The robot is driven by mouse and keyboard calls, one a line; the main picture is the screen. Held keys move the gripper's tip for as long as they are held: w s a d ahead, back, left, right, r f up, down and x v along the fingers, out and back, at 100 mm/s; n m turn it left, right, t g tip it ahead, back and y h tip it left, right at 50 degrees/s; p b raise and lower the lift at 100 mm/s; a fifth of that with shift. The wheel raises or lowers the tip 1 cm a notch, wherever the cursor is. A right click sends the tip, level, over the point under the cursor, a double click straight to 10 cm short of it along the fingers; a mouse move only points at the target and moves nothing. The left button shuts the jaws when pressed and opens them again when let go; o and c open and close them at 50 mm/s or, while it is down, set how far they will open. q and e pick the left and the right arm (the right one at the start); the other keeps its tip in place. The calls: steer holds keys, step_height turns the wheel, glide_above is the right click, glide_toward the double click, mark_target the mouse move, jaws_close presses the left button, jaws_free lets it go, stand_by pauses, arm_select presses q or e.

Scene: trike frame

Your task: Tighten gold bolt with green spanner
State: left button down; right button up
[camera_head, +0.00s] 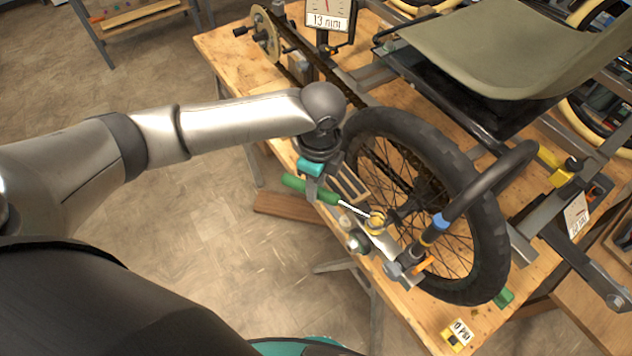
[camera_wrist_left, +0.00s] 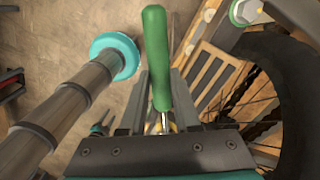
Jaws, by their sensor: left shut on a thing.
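The green spanner (camera_head: 325,195) has a green handle and a thin metal shaft. It lies tilted beside the front wheel, with its shaft end at the gold bolt (camera_head: 377,221). I cannot tell how firmly the tip sits on the bolt. My left gripper (camera_head: 316,188) is shut on the green handle. In the left wrist view the handle (camera_wrist_left: 156,55) stands up between the fingers, and a short piece of shaft shows below. My right gripper is in neither view.
The black-tyred wheel (camera_head: 476,205) stands close to the right of my left gripper. A black curved bar (camera_head: 492,178) with a blue band crosses it. The wooden bench (camera_head: 228,56) carries the frame. A gauge reading 13 mm (camera_head: 327,19) stands behind. Open floor lies left.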

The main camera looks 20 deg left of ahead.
arm_select(q)
steer(key=shift+f, duration=0.35)
steer(key=shift+r, duration=0.1)
steer(key=shift+r, duration=0.5)
steer(key=shift+f, duration=0.65)
stand_by(1.3)
steer(key=shift+r, duration=0.15)
steer(key=shift+r, duration=0.5)
steer(key=shift+f, duration=0.5)
stand_by(1.5)
